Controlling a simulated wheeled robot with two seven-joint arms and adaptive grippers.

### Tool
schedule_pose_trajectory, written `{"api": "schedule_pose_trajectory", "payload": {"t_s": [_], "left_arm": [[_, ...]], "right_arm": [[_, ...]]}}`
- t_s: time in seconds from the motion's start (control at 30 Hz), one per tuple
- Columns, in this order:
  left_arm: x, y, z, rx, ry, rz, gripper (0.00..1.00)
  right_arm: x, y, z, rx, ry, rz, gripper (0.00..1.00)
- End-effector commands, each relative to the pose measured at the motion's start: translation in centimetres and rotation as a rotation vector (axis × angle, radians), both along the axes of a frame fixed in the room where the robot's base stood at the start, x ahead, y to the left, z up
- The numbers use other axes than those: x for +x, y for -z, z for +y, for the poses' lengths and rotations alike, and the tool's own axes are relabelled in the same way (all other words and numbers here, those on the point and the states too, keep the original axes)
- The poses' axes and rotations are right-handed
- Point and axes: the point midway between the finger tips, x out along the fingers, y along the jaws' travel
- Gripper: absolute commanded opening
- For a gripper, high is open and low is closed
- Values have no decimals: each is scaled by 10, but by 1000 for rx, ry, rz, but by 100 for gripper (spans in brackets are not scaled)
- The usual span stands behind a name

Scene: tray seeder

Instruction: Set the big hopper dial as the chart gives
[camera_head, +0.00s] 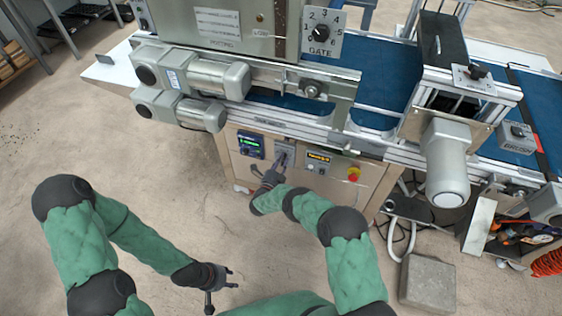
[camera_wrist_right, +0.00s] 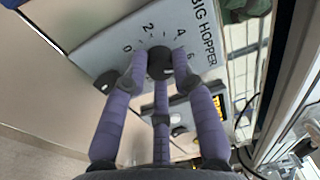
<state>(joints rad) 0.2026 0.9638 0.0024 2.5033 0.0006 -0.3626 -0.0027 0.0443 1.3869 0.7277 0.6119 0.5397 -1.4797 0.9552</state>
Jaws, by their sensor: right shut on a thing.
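The big hopper dial (camera_wrist_right: 160,62) is a dark round knob on a grey plate (camera_wrist_right: 105,48) lettered BIG HOPPER, with 0, 2, 4 and 6 legible around it. A small light mark shows on the knob; I cannot tell exactly which number it points to. My right gripper (camera_wrist_right: 161,72) is shut on this dial, its fingers around the knob. In the head view the right gripper (camera_head: 279,168) reaches the front cabinet and hides much of the dial. My left gripper (camera_head: 222,287) is open and empty, low over the floor. A white printed sheet (camera_head: 219,22), too small to read, is on the machine.
A GATE dial (camera_head: 320,33) sits above on the machine. A green-lit display (camera_head: 250,145) is left of the dial plate; an orange-lit display (camera_head: 318,159) and a red stop button (camera_head: 353,173) are right. Motors (camera_head: 220,78) overhang the cabinet. The floor at left is clear.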

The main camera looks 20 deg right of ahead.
Motion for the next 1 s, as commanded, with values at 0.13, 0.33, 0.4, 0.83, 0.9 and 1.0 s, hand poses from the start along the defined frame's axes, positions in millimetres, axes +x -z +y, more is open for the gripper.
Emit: {"api": "schedule_pose_trajectory", "payload": {"t_s": [0.13,0.33,0.4,0.83,0.9,1.0], "left_arm": [[0,0,0,0,0,0,40],[0,0,0,0,0,0,40],[0,0,0,0,0,0,40],[0,0,0,0,0,0,40],[0,0,0,0,0,0,40],[0,0,0,0,0,0,40]], "right_arm": [[0,0,-2,1,6,-1,0],[-1,0,-2,0,6,-1,38],[-1,0,-2,0,5,0,51],[-6,1,4,0,1,3,51],[-13,2,10,0,0,4,51],[-27,3,21,0,-2,4,51]]}}
